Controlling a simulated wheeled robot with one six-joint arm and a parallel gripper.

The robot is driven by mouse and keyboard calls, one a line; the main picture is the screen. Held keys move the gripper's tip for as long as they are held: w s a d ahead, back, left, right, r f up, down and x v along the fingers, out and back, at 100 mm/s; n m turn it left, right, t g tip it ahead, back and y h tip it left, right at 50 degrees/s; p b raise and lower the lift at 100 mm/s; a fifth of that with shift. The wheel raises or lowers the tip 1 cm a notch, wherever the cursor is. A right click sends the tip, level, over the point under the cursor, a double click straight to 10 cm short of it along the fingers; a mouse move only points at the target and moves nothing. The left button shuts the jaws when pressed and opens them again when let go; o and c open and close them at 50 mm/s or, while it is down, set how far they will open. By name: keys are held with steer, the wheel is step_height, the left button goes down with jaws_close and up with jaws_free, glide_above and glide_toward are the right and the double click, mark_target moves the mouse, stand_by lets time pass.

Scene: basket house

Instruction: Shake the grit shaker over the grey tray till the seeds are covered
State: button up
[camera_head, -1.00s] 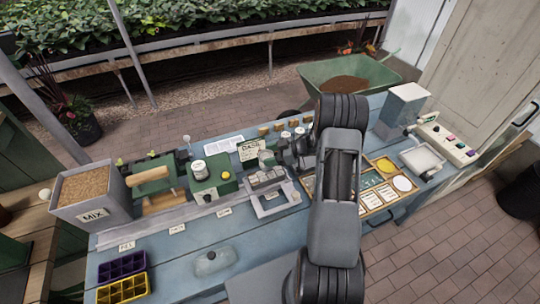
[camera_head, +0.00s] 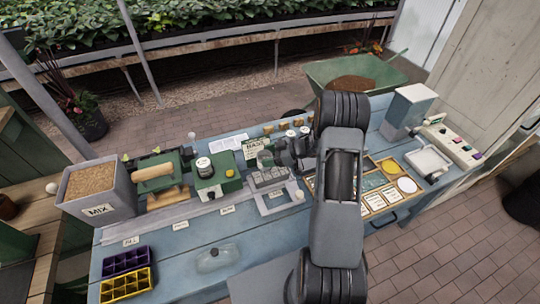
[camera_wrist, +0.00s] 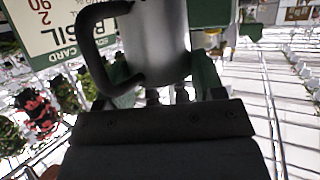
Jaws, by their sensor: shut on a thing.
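The grit shaker (camera_wrist: 157,40) is a grey, mug-like cylinder with a dark loop handle, close up in the wrist view. My gripper (camera_wrist: 165,88) is shut on it; its fingers lie on either side of the body. In the head view my gripper (camera_head: 284,156) is small and partly hidden by my arm. The grey tray (camera_head: 268,180) has cells and sits in a pale frame on the blue bench, just below and in front of my gripper. The shaker's top and the seeds in the cells cannot be made out.
A MIX bin (camera_head: 100,192), a green device (camera_head: 216,183) and a BASIL card (camera_head: 252,149) stand left of my arm. Purple (camera_head: 127,260) and yellow (camera_head: 125,285) cell trays lie front left, a clear dome (camera_head: 218,258) beside them. A seed board (camera_head: 376,190) lies right.

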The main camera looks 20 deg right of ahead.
steer(key=a, duration=0.4)
steer(key=shift+a, duration=0.25)
stand_by(2.3)
steer(key=shift+r, duration=0.1)
steer(key=shift+r, duration=2.95)
